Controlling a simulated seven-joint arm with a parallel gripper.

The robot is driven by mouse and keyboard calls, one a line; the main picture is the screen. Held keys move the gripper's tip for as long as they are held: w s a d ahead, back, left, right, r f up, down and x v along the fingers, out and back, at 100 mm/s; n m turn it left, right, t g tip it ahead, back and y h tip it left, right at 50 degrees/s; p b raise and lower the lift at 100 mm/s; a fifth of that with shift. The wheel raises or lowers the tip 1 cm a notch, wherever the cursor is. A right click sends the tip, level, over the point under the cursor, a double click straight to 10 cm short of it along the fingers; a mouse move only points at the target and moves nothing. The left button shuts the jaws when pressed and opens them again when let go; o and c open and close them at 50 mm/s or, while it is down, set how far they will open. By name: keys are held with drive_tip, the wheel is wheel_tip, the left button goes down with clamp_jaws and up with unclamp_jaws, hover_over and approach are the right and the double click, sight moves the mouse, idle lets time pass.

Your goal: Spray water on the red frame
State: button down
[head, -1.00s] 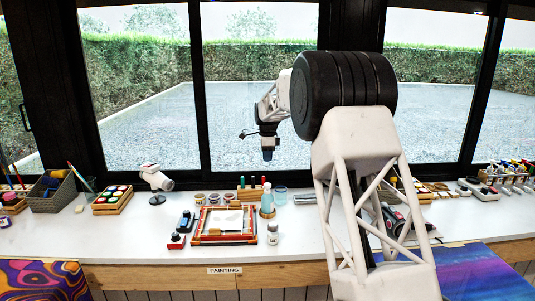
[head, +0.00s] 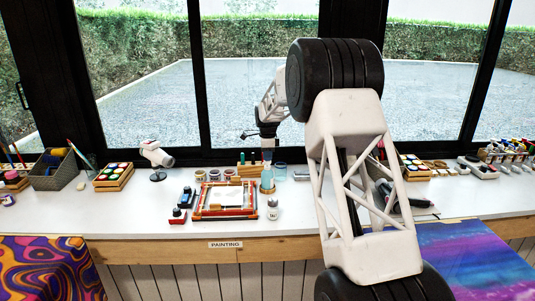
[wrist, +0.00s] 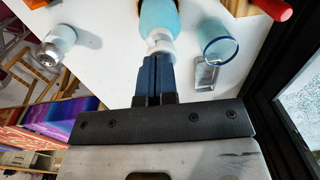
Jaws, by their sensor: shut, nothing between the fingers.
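The red frame (head: 224,213) lies flat on the white table, left of centre in the head view, with a pale panel inside it. A light blue bottle (head: 267,181) with a white neck stands upright at its far right corner. The bottle also shows at the top of the wrist view (wrist: 158,14). My gripper (head: 268,154) is directly above the bottle in the head view. In the wrist view its dark blue fingers (wrist: 156,60) are together and empty, with their tips overlapping the white neck. I cannot tell whether they touch it.
A clear blue-rimmed glass (head: 280,174) stands close to the bottle's right. Wooden-handled tools (head: 249,168) and small paint pots (head: 215,175) are behind the frame. The table (head: 120,220) is bare at front left.

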drive_tip(key=shift+s+f, duration=0.1)
drive_tip(key=shift+f, duration=1.4)
wheel_tip(320, 180, up, 15)
drive_tip(key=shift+s, duration=0.15)
drive_tip(key=shift+r, duration=0.1)
idle(0.7)
drive_tip(key=shift+w+a+r+g, duration=0.2)
drive_tip(key=shift+w+r+g, duration=0.2)
drive_tip(key=shift+w+r, duration=0.45)
drive_tip(key=shift+s, duration=0.1)
